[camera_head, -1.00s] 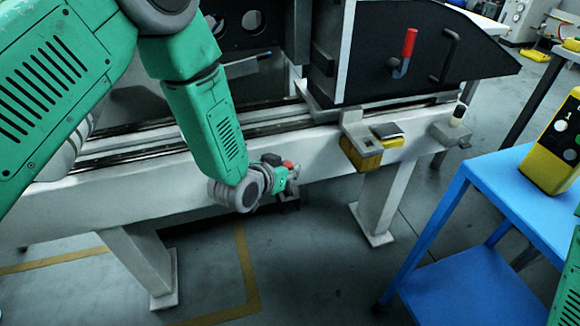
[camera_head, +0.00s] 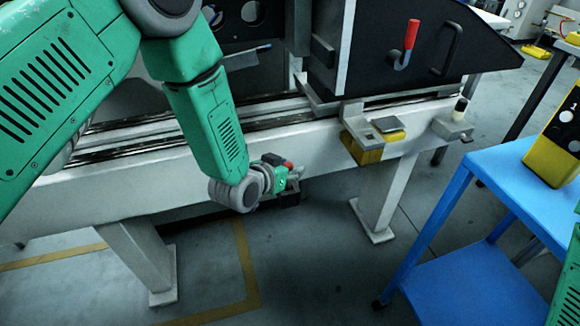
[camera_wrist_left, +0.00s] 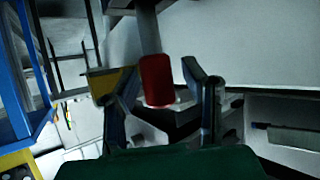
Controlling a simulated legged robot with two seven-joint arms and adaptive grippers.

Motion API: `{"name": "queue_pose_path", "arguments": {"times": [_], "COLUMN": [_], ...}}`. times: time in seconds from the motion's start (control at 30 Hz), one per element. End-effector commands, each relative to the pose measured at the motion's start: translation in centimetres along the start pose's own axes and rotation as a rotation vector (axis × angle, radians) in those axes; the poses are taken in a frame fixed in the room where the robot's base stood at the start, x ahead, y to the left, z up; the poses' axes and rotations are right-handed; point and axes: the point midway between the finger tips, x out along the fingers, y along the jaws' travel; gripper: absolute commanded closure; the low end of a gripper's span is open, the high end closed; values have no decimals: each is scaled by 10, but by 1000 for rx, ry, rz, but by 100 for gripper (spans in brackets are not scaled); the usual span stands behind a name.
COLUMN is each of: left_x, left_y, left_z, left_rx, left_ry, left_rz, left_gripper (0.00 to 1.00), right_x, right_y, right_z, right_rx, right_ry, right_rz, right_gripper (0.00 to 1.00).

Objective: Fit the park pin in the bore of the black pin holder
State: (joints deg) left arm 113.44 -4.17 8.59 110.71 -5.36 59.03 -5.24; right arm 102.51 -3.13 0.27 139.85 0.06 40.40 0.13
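My left gripper (camera_head: 296,173) is low at the front of the white rail, its fingers pointing right. In the left wrist view its fingers (camera_wrist_left: 160,80) stand close on both sides of the red grip of the park pin (camera_wrist_left: 156,80). The red grip shows small in the head view (camera_head: 288,164). My right gripper is not in view.
The white rail beam (camera_head: 110,190) runs behind the gripper. A yellow block (camera_head: 361,150) under a grey bracket sits to the right. Above it stands a black carriage panel with a red-handled hook (camera_head: 410,42). A blue table (camera_head: 500,175) stands at right.

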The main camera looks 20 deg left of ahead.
Motion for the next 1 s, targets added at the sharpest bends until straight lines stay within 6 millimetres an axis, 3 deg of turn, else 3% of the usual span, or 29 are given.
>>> {"name": "queue_pose_path", "arguments": {"times": [0.23,0.37,0.8,1.0], "left_x": [-1,-12,-98,-116], "left_y": [0,0,0,0], "left_z": [0,0,0,0], "left_rx": [0,0,0,0], "left_ry": [-1,-1,-2,-1], "left_rz": [0,0,-1,0], "left_gripper": [62,62,62,62], "right_x": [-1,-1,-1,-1], "right_y": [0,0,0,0], "right_z": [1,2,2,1], "right_rx": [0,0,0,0], "right_ry": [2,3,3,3], "right_rz": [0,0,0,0], "right_gripper": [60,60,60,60]}}
